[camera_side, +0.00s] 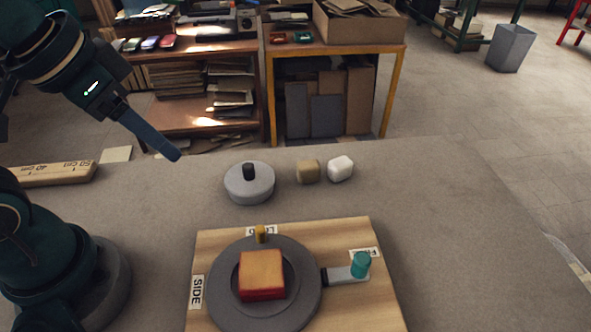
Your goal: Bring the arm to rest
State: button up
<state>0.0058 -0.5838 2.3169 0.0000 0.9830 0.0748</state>
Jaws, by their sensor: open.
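My gripper (172,153) is at the upper left, pointing down and to the right above the table. It is open and nothing shows in it. It is seen nearly edge-on, so the gap between the fingers is hidden. It is to the left of a grey round lid (262,190) with a black knob, and apart from it in the picture. A block with an orange top and red sides (261,273) sits on a dark grey round plate (228,301) on a wooden board (380,300), well away from my gripper.
A tan cube (308,171) and a white cube (340,168) are right of the lid. The table's right side is clear.

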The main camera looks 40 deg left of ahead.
jog(key=shift+s+f+n+t, duration=0.4)
jog(key=shift+s+f+n, duration=0.1)
jog(key=shift+s+f, duration=0.4)
dwell(0.7)
